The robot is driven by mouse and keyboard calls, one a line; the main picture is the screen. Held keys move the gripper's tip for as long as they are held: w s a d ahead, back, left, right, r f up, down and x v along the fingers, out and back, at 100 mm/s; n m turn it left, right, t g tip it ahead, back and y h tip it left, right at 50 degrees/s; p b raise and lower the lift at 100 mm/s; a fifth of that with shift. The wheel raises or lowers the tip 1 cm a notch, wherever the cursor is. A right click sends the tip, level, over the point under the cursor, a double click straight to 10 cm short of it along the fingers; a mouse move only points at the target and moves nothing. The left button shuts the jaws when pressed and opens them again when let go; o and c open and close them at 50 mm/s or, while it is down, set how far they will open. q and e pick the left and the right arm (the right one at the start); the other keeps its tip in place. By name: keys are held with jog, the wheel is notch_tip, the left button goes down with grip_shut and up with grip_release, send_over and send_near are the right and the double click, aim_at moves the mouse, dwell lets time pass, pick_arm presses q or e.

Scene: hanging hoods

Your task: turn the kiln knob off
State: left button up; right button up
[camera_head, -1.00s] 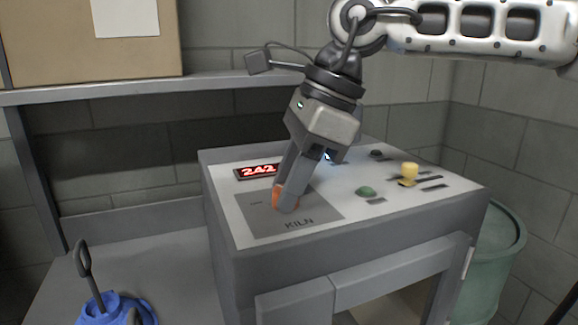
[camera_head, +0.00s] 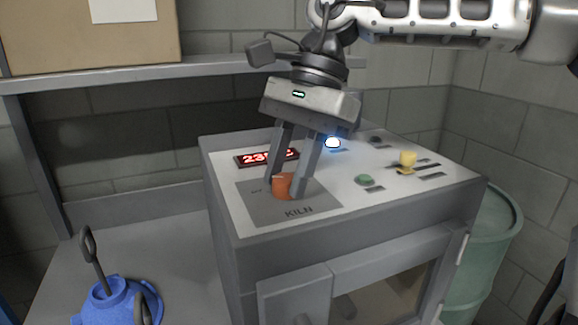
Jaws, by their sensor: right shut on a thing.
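The orange kiln knob (camera_head: 281,187) stands on a dark grey plate (camera_head: 258,208) lettered KILN, on the sloping white top of the grey kiln cabinet. My right gripper (camera_head: 288,190) reaches down from above with its two grey fingers on either side of the knob and is shut on it. The fingers hide parts of the knob, and I cannot read its pointing direction. A red-lit display (camera_head: 262,158) behind the knob is partly covered by a finger; its digits start with 23. My left gripper is not in view.
A green button (camera_head: 364,180) and a yellow knob (camera_head: 407,160) sit to the right on the panel. A blue object with dark handles (camera_head: 115,303) is at lower left. A green barrel (camera_head: 489,240) stands right of the cabinet. A shelf carries a cardboard box (camera_head: 90,40).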

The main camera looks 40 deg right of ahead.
dwell(0.5)
jog(key=o, duration=1)
jog(key=v, duration=1.6)
jog(key=shift+w+a, duration=0.1)
jog(key=shift+a, duration=0.05)
